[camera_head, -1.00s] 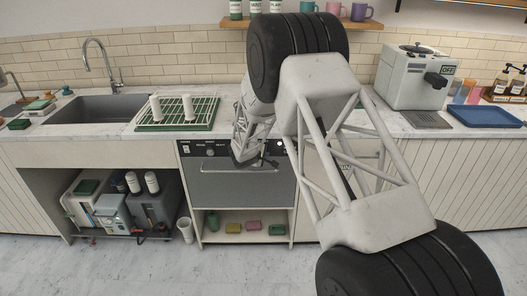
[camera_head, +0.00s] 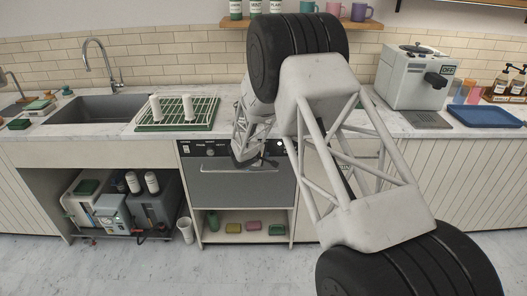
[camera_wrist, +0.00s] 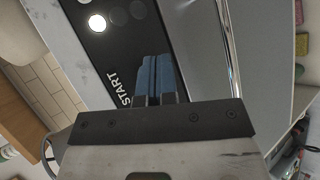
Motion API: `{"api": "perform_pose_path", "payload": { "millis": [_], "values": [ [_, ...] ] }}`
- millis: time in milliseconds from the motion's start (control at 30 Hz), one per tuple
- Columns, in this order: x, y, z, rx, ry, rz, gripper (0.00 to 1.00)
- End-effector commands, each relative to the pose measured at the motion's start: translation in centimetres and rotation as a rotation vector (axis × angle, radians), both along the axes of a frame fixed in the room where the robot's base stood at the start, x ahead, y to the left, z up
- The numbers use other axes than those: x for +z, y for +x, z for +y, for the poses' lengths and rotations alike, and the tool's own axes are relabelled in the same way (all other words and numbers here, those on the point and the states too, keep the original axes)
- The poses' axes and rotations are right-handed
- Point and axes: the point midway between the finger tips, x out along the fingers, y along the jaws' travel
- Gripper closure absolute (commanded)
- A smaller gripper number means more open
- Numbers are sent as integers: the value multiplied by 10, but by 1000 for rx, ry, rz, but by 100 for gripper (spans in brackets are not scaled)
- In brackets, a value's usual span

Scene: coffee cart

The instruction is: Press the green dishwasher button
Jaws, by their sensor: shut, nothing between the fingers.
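The dishwasher (camera_head: 240,190) sits under the counter, with a dark control panel (camera_head: 205,149) along its top. In the wrist view the panel (camera_wrist: 98,52) carries the word START, a lit white round light and darker round spots. No green button shows in either view; my fingers cover the panel beside START. My gripper (camera_wrist: 154,62) is shut and empty, its bluish fingertips over the panel near START. Whether they touch it I cannot tell. In the head view my gripper (camera_head: 258,163) is at the panel's right part, partly hidden by my arm.
A metal handle bar (camera_wrist: 222,45) runs beside the panel in the wrist view. A green dish rack (camera_head: 165,127) stands on the counter above, left of my arm. A sink (camera_head: 100,108) is farther left. A coffee machine (camera_head: 415,80) and blue tray (camera_head: 485,117) stand right.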

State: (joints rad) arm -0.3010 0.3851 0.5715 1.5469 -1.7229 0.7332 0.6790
Motion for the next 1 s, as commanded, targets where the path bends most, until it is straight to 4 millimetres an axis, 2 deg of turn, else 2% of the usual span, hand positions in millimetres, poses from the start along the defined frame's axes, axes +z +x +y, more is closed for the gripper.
{"api": "perform_pose_path", "payload": {
  "millis": [1000],
  "values": [
    [0,9,0,0,0,0,100]
  ]
}}
